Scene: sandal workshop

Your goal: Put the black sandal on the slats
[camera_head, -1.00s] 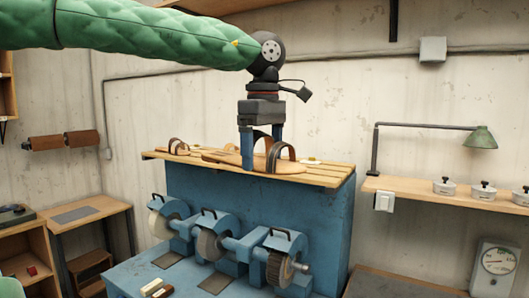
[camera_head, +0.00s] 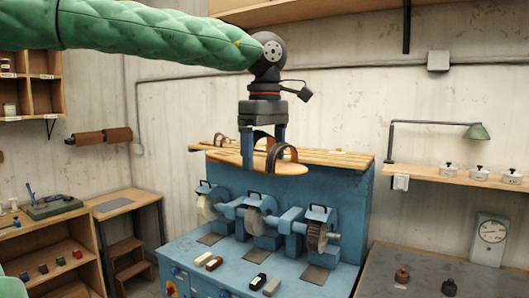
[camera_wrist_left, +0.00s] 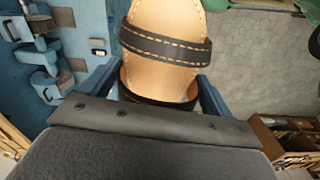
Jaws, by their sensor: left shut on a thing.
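My left gripper (camera_head: 262,157) is shut on the black sandal (camera_head: 278,168), which has a tan sole and dark straps. It holds the sandal roughly level in the air in front of the slats. The wooden slats (camera_head: 335,158) lie along the top of a blue machine and are partly hidden by the gripper and sandal. In the left wrist view, the fingers (camera_wrist_left: 155,85) stand on both sides of the sandal (camera_wrist_left: 165,60), with a dark strap across its sole and concrete floor seen beyond. My right gripper is not in view.
Another sandal (camera_head: 222,139) with brown straps stands on the left end of the slats. Grinding wheels (camera_head: 254,221) are mounted on the blue machine (camera_head: 345,195) below. A shelf with a green lamp (camera_head: 476,131) is at the right. The slats' right part looks mostly clear.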

